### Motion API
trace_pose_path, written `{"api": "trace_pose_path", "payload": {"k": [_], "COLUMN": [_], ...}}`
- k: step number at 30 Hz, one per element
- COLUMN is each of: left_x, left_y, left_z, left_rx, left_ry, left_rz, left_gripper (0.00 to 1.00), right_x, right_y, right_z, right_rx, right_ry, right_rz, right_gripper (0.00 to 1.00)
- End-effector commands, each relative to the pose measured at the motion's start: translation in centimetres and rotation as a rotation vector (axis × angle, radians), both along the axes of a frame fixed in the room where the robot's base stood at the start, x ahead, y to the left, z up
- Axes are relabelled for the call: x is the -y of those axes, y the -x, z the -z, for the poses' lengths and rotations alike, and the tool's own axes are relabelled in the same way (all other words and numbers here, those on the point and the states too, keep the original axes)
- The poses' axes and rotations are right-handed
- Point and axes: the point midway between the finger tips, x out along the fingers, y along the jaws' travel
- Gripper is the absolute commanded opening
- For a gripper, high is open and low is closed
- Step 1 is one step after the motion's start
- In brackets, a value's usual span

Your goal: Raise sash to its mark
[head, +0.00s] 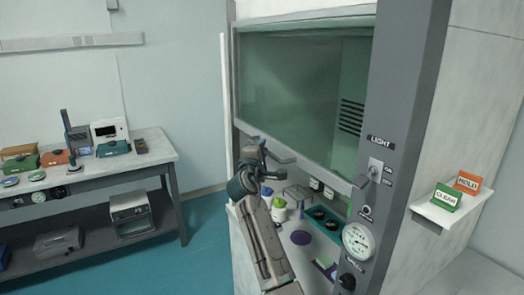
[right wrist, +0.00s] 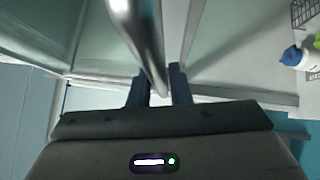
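The fume hood's sash (head: 290,85) is a greenish glass panel with a grey lower rail. It stands partly raised, with an opening below it to the work surface. My right gripper (head: 266,150) is at the left part of the lower rail in the head view. In the right wrist view, the metallic sash handle (right wrist: 138,30) runs between the two dark fingers (right wrist: 160,90), which are close on both sides of it. The right gripper appears shut on it. I cannot make out a height mark for the sash. My left gripper is not in view.
Inside the hood are bottles (head: 279,208), a dark tray (head: 322,222) and a purple disc (head: 301,238). The right post carries a light switch (head: 376,170) and a round gauge (head: 357,240). A side shelf (head: 437,211) holds two signs. A bench (head: 150,148) with instruments stands left; floor between is clear.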

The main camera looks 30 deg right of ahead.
Motion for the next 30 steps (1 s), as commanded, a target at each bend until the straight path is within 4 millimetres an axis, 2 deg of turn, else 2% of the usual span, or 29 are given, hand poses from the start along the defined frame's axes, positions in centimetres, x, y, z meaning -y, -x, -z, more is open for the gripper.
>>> {"api": "trace_pose_path", "payload": {"k": [11,14,24,30], "left_x": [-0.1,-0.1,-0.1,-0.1], "left_y": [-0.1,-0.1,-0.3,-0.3], "left_z": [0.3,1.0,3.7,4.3], "left_rx": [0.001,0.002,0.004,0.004], "left_ry": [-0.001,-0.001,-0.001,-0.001], "left_rz": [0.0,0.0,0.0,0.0], "left_gripper": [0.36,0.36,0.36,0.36], "right_x": [-0.3,-1.2,-5.3,-6.7], "right_y": [0.3,1.2,6.4,7.9], "right_z": [0.3,0.7,1.6,1.7], "right_rx": [0.0,0.001,0.001,0.0], "right_ry": [-0.001,-0.004,-0.005,-0.001], "right_rz": [-0.001,-0.002,-0.002,-0.001], "right_gripper": [0.22,0.22,0.22,0.22]}}
